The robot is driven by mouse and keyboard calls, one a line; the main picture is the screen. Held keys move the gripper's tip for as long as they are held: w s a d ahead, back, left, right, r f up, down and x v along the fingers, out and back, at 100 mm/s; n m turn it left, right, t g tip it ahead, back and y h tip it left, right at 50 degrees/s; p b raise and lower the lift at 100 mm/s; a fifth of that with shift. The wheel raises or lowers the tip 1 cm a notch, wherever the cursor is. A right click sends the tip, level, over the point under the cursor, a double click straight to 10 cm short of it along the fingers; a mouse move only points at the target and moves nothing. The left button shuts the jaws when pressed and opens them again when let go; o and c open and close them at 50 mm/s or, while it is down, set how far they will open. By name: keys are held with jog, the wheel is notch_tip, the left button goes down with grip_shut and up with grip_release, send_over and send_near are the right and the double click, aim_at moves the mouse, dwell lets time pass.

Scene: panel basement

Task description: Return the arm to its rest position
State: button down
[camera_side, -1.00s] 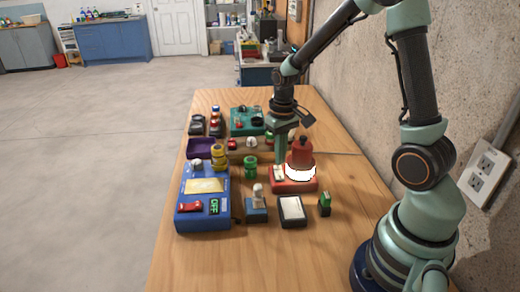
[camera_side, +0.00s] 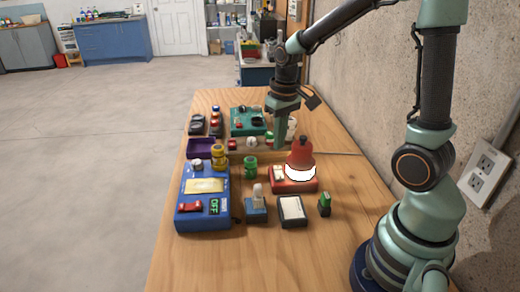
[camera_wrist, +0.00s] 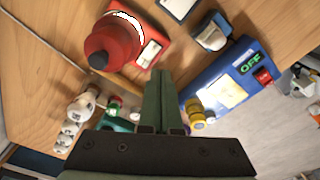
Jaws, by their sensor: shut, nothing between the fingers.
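My gripper (camera_side: 281,134) is shut and empty above the wooden table (camera_side: 190,265), beyond the red device in the side view. In the wrist view its green fingers (camera_wrist: 160,85) are together with nothing between them. The red device (camera_side: 293,183) carries a red dome with a white band; it also shows in the wrist view (camera_wrist: 150,50). My arm is bent, reaching out from its base at the right of the table.
A blue panel box (camera_side: 203,215) with an OFF display stands at the left table edge. A green box (camera_side: 240,120), purple tray (camera_side: 200,148), white-topped block (camera_side: 292,209) and small switches stand around. A concrete wall (camera_side: 350,100) runs along the right. The front table area is clear.

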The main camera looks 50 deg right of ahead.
jog(key=s+a+r+n+t, duration=0.2)
jog(key=s+a+r+t, duration=0.2)
jog(key=s+a+r, duration=0.3)
jog(key=shift+a+r+n+t, duration=0.35)
jog(key=shift+a+r, duration=0.25)
jog(key=shift+r, duration=1.1)
jog(key=shift+s, duration=0.1)
